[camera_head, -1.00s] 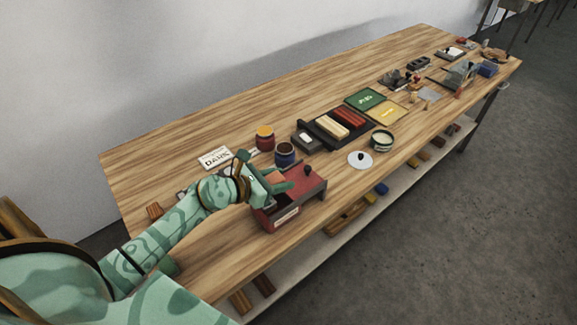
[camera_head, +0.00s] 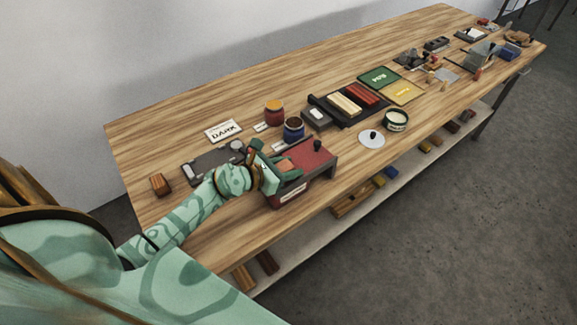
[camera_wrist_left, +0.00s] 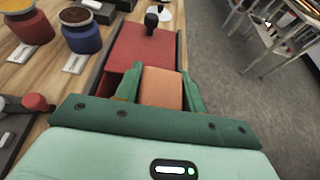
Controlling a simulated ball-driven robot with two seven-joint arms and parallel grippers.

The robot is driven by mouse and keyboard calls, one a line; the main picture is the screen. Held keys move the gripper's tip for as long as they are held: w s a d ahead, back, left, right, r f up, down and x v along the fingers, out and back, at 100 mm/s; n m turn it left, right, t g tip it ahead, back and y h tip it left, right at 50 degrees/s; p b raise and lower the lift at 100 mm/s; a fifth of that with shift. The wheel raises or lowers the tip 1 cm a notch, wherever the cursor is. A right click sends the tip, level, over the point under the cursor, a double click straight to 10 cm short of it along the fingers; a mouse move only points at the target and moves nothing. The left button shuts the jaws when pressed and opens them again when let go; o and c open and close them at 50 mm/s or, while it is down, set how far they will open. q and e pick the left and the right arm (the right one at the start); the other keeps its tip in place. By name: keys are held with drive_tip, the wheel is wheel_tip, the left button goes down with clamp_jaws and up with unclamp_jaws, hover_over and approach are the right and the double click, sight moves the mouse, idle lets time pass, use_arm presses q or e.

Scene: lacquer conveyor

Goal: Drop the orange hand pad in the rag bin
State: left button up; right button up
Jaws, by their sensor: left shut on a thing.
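The orange hand pad (camera_wrist_left: 161,88) is held between the two green fingers of my left gripper (camera_wrist_left: 160,82). In the head view the pad (camera_head: 288,165) shows small, partly hidden by my fingers (camera_head: 284,160). My gripper is at the left part of a red box (camera_head: 312,157) with a black knob and a pale label that I cannot read. In the wrist view the box's red top (camera_wrist_left: 143,48) lies just beyond the pad. I cannot tell whether pad and box touch. I cannot identify the rag bin for sure. My right gripper is not in view.
A red jar (camera_head: 274,113) and a blue jar (camera_head: 293,130) stand behind the box. A white disc (camera_head: 371,139) and a round tin (camera_head: 396,121) are to its right. A brown block (camera_head: 160,184) lies far left. The table's back left is clear.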

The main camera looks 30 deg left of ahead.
use_arm(q)
drive_tip(key=o, duration=1.1)
drive_tip(key=shift+c, duration=0.2)
drive_tip(key=shift+s+a+r, duration=0.1)
drive_tip(key=shift+s+a, duration=0.05)
drive_tip(key=shift+s, duration=0.15)
drive_tip(key=p+v, duration=0.1)
drive_tip(key=v, duration=1.4)
drive_tip(key=shift+s+a+r, duration=0.15)
drive_tip(key=shift+s+a, duration=0.05)
